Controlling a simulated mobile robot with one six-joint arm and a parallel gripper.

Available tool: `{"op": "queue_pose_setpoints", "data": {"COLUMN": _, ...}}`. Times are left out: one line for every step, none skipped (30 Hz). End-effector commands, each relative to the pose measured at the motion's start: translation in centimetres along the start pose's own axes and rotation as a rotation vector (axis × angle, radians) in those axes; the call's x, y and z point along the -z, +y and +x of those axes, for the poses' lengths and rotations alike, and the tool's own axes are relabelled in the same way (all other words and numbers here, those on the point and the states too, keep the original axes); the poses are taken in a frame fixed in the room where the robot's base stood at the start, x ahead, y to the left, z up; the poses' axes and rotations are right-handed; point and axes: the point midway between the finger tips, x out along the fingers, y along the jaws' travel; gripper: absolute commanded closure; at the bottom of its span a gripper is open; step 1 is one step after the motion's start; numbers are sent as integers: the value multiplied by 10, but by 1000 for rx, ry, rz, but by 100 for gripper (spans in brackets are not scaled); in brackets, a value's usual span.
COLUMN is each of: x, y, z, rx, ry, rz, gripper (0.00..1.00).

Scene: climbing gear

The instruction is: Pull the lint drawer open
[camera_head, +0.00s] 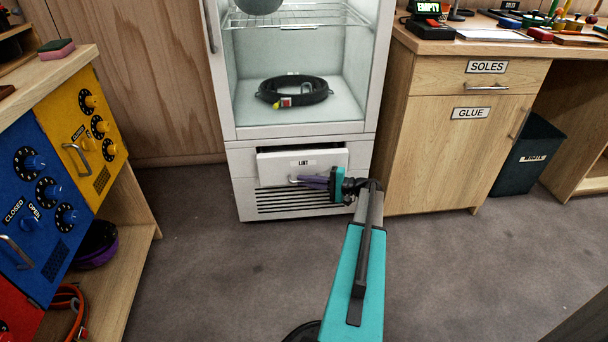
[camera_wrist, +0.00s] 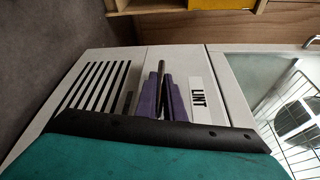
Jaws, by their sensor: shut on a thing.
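The lint drawer (camera_head: 328,160) is a white front with a LINT label, low in the white cabinet under the glass-fronted compartment. In the head view it stands a little out from the cabinet, with a dark gap along its top. My gripper (camera_head: 299,180) is in front of it, with its purple fingers shut on the drawer's bar handle (camera_head: 292,179). In the wrist view the purple fingers (camera_wrist: 163,97) close around the grey handle beside the LINT label (camera_wrist: 197,97). The fingers and my wrist hide part of the handle and the drawer front.
The white cabinet (camera_head: 234,200) holds a coiled black strap (camera_head: 297,97) on its floor above the drawer. A wooden cabinet labelled SOLES and GLUE (camera_head: 440,150) stands at right, a bench with coloured panels (camera_head: 95,120) at left. The carpet (camera_head: 200,270) before the drawer is clear except for my arm.

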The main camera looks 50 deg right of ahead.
Motion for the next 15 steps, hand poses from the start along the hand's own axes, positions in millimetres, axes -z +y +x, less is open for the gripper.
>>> {"op": "queue_pose_setpoints", "data": {"x": -14, "y": 1, "z": -5, "rx": 0, "ry": 0, "rz": 1, "gripper": 100}}
{"op": "queue_pose_setpoints", "data": {"x": -18, "y": 2, "z": -7, "rx": 0, "ry": 0, "rz": 1, "gripper": 100}}
{"op": "queue_pose_setpoints", "data": {"x": -25, "y": 4, "z": -10, "rx": 0, "ry": 1, "rz": 1, "gripper": 100}}
{"op": "queue_pose_setpoints", "data": {"x": -30, "y": 5, "z": -12, "rx": 0, "ry": 1, "rz": 2, "gripper": 100}}
{"op": "queue_pose_setpoints", "data": {"x": -35, "y": 6, "z": -14, "rx": 0, "ry": 1, "rz": 2, "gripper": 100}}
{"op": "queue_pose_setpoints", "data": {"x": -42, "y": 7, "z": -17, "rx": 0, "ry": 1, "rz": 2, "gripper": 100}}
{"op": "queue_pose_setpoints", "data": {"x": -47, "y": 8, "z": -19, "rx": 0, "ry": 1, "rz": 1, "gripper": 100}}
{"op": "queue_pose_setpoints", "data": {"x": -52, "y": 10, "z": -21, "rx": 0, "ry": 1, "rz": 1, "gripper": 100}}
{"op": "queue_pose_setpoints", "data": {"x": -59, "y": 11, "z": -24, "rx": 0, "ry": 0, "rz": 1, "gripper": 100}}
{"op": "queue_pose_setpoints", "data": {"x": -64, "y": 13, "z": -26, "rx": 0, "ry": 0, "rz": 1, "gripper": 100}}
{"op": "queue_pose_setpoints", "data": {"x": -69, "y": 14, "z": -28, "rx": 0, "ry": 1, "rz": 1, "gripper": 100}}
{"op": "queue_pose_setpoints", "data": {"x": -76, "y": 15, "z": -31, "rx": 0, "ry": 1, "rz": 1, "gripper": 100}}
{"op": "queue_pose_setpoints", "data": {"x": -80, "y": 16, "z": -33, "rx": 0, "ry": 2, "rz": 2, "gripper": 100}}
{"op": "queue_pose_setpoints", "data": {"x": -85, "y": 18, "z": -35, "rx": 0, "ry": 2, "rz": 1, "gripper": 100}}
{"op": "queue_pose_setpoints", "data": {"x": -92, "y": 19, "z": -38, "rx": 0, "ry": 2, "rz": 1, "gripper": 100}}
